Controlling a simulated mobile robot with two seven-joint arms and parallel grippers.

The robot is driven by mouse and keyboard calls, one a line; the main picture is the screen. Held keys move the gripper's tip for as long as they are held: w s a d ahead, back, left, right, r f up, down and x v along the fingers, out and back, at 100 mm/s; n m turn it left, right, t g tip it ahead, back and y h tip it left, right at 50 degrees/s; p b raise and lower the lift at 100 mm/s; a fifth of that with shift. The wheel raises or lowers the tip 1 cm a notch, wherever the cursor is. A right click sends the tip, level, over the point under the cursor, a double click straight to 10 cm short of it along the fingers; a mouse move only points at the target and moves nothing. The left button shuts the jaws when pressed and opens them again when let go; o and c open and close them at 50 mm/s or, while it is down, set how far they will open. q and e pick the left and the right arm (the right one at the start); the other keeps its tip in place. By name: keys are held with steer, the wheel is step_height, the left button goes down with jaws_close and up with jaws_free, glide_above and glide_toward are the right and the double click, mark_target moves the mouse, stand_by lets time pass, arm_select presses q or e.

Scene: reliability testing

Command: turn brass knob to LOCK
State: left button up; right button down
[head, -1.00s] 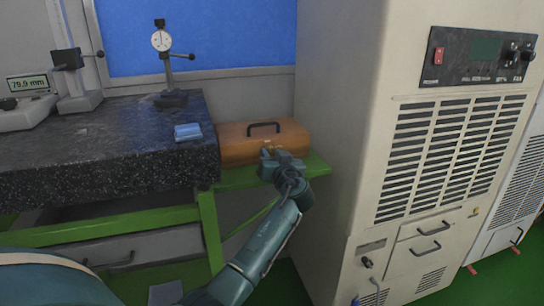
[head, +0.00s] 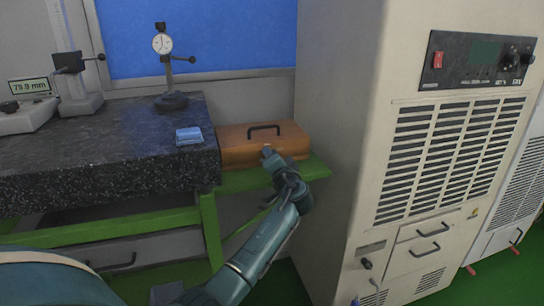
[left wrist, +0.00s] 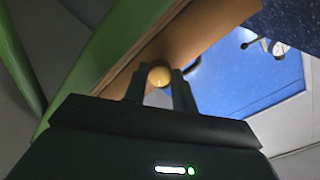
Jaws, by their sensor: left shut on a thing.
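The brass knob (left wrist: 159,77) shows in the left wrist view between the two fingers of my left gripper (left wrist: 160,88). It sits on the front of an orange-brown wooden box (head: 232,148) with a dark top handle (head: 264,127). In the head view my left gripper (head: 268,152) is at the box's front face and hides the knob. The gripper is shut on the knob. No LOCK marking can be read in either view. My right gripper is not in view.
The box stands on a green shelf (head: 242,180) between a dark granite table (head: 110,150) and a tall beige cabinet (head: 345,130). A blue block (head: 188,135) and a dial gauge stand (head: 170,100) are on the granite.

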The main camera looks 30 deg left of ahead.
arm_select(q)
steer(key=shift+m+p, duration=0.4)
steer(key=shift+m, duration=0.6)
steer(key=m+p, duration=0.2)
steer(key=m, duration=0.1)
steer(key=shift+r, duration=0.1)
steer(key=shift+m+p, duration=0.35)
steer(key=shift+m, duration=0.55)
steer(key=shift+m+p, duration=0.3)
steer(key=shift+m, duration=0.7)
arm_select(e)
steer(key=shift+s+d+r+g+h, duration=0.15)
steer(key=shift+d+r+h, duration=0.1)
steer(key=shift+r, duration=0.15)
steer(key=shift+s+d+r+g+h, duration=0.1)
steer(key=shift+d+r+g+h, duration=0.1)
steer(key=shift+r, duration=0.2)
arm_select(q)
steer(key=o, duration=1)
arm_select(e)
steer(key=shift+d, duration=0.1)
arm_select(q)
steer(key=shift+d, duration=0.1)
